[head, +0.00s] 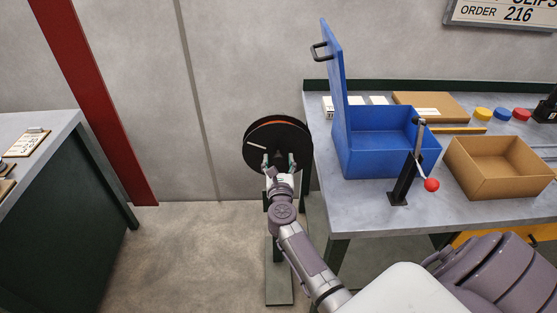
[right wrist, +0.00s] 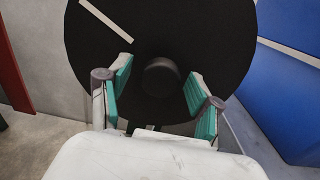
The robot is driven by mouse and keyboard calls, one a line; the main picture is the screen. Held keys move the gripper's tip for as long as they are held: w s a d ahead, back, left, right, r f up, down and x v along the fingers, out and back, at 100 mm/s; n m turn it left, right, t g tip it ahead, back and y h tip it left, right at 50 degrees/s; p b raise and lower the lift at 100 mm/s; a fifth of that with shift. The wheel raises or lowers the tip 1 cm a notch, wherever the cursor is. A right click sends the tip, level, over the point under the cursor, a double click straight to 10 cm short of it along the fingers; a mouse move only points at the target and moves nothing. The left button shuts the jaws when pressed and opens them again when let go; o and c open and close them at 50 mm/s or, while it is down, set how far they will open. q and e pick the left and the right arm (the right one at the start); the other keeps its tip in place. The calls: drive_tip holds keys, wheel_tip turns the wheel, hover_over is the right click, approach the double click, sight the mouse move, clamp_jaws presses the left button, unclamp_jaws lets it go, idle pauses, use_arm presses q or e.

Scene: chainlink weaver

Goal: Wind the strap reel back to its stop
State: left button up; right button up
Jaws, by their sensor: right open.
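The strap reel (head: 264,136) is a black disc with a brownish rim and a pale stripe, on a dark stand left of the table. In the right wrist view the reel (right wrist: 212,45) fills the upper middle, its pale stripe at upper left. A round black hub knob (right wrist: 161,77) stands out at its centre. My right gripper (head: 279,160) is open in front of the reel. In the right wrist view its teal-padded fingers (right wrist: 160,88) lie on either side of the knob, with gaps to it. My left gripper is not in view.
A grey table (head: 375,213) stands right of the reel, holding an open blue box (head: 390,156), a cardboard box (head: 492,184) and a black lever post with a red ball (head: 432,185). A dark-sided bench (head: 70,195) is at left. Floor between is clear.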

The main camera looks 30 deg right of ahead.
drive_tip(key=shift+w+d, duration=0.25)
drive_tip(key=shift+w, duration=0.15)
clamp_jaws()
